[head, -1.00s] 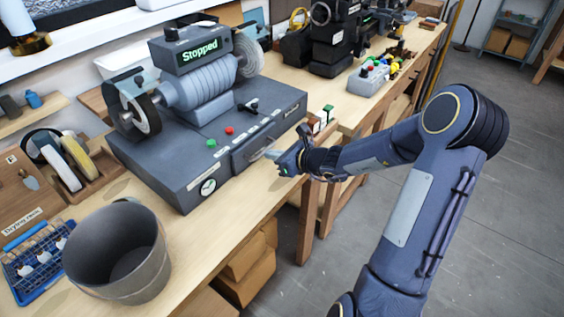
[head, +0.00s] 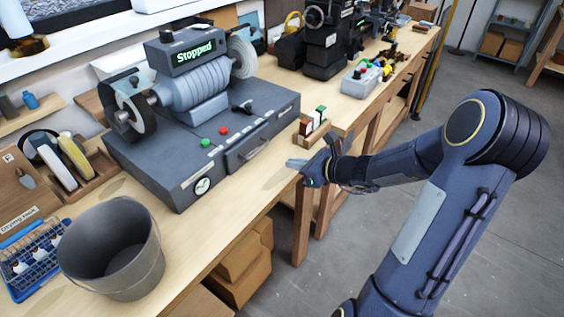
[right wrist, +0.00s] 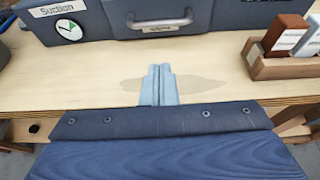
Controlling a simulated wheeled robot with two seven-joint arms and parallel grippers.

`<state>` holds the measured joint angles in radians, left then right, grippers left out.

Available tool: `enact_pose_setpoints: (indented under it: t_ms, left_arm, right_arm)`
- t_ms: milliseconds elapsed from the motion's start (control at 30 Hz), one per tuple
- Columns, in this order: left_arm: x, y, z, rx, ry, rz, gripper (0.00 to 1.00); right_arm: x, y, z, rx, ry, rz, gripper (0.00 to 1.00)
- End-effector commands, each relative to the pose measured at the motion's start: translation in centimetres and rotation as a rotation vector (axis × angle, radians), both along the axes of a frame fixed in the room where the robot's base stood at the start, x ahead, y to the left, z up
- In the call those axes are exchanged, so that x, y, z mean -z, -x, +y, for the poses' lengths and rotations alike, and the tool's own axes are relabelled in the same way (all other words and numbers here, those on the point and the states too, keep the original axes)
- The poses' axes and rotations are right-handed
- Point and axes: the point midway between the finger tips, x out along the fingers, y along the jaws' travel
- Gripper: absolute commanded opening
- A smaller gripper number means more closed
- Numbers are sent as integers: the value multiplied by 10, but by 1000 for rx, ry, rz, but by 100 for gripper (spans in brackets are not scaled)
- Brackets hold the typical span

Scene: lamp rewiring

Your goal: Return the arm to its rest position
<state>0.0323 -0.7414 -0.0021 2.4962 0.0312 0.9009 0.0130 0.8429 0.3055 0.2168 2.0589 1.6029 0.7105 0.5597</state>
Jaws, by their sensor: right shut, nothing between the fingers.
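My right gripper (head: 293,163) is at the front edge of the wooden bench, in front of the grey grinding machine (head: 190,150). Its fingers are shut together with nothing between them; they also show in the right wrist view (right wrist: 159,80), above the bench top and apart from the machine's drawer. The machine's display (head: 195,52) reads "Stopped". The drawer (head: 248,152) on its front looks shut, and its handle (right wrist: 160,26) shows in the right wrist view. My left gripper is out of view.
A small wooden holder with upright blocks (head: 312,127) stands right of the gripper. A grey bucket (head: 112,255) and a blue wire basket (head: 35,262) stand at the left. Open floor lies right of the bench (head: 215,218).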

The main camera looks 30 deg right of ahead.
Motion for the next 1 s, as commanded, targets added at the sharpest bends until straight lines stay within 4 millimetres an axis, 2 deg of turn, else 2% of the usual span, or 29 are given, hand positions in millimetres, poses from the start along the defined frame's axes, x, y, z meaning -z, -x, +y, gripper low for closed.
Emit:
enact_pose_setpoints:
  t_ms: [33, 200, 467, 567, 667, 767, 800, 900, 1000]
  left_arm:
    - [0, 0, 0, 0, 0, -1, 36]
    - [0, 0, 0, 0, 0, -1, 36]
    - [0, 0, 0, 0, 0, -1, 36]
    - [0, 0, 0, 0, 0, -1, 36]
    - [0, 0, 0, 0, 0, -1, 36]
    - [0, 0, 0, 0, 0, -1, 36]
    - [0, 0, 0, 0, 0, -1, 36]
    - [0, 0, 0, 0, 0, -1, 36]
    - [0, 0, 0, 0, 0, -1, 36]
  right_arm:
    - [-4, 8, -4, 5, 3, 1, 0]
    - [-11, 25, -11, 2, 1, 1, 0]
    - [-13, 30, -12, -1, 0, 1, 0]
    - [-20, 32, -2, -48, 42, -13, 0]
    - [-38, 44, 31, -205, 184, -61, 0]
    - [-62, 75, 84, -487, 451, -159, 0]
    - [-70, 95, 106, -628, 588, -215, 0]
    - [-78, 150, 142, -960, 940, -360, 0]
    - [-75, 196, 154, -1234, 1262, -494, 0]
